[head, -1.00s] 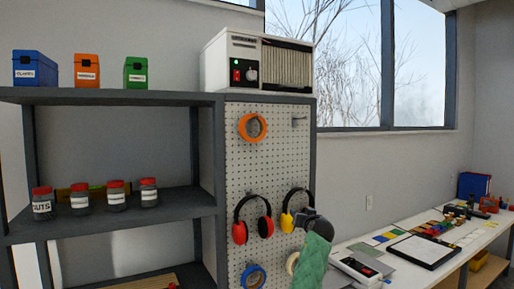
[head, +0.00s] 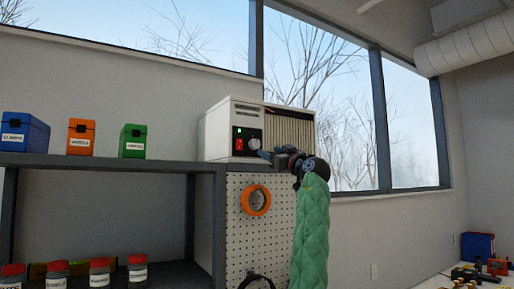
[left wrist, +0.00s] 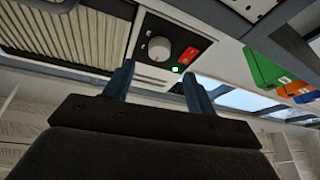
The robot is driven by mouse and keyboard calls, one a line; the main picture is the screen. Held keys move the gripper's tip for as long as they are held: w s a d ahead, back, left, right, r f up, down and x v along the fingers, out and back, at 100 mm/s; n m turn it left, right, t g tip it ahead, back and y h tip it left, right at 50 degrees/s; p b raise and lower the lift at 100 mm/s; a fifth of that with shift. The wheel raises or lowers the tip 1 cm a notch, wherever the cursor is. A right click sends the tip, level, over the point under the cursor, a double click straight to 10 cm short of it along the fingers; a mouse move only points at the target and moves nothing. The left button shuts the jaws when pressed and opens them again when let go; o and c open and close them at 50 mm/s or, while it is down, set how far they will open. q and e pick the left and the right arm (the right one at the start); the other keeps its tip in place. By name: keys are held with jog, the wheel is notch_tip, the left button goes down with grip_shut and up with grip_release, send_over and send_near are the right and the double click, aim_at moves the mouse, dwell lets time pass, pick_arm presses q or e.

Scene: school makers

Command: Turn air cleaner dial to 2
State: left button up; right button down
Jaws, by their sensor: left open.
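The air cleaner (head: 217,128) is a white box with a ribbed grille, standing on top of the dark shelf unit. Its black panel holds a round pale dial (head: 254,143), a red switch (head: 238,144) and a lit green lamp. The dial also shows in the left wrist view (left wrist: 159,48), tilted, with the red switch beside it. I cannot read its setting. My left gripper (head: 264,154) is open just in front of the panel, close to the dial's lower right. In the left wrist view its blue-grey fingers (left wrist: 158,72) are apart, with the dial beyond their tips. My right gripper is out of view.
Blue (head: 25,133), orange (head: 80,137) and green (head: 132,141) boxes stand left of the air cleaner on the shelf top (head: 110,162). An orange tape roll (head: 256,200) hangs on the pegboard (head: 280,230) below. Windows are behind.

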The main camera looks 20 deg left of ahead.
aim_at(257, 146)
pick_arm(q)
jog(key=p+x, duration=0.3)
jog(key=x, duration=0.2)
jog(key=shift+a+r+p, duration=0.1)
jog(key=shift+r+p, duration=0.1)
jog(key=shift+p, duration=0.2)
jog(key=shift+p+x, duration=0.6)
jog(key=shift+x, duration=0.3)
jog(key=shift+w+a+f, duration=0.1)
jog(key=shift+w+a, duration=0.1)
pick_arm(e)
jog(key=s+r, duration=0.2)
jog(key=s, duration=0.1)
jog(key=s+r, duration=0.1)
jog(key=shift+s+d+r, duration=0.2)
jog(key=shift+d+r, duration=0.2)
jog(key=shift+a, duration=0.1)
pick_arm(q)
jog(key=c, duration=1)
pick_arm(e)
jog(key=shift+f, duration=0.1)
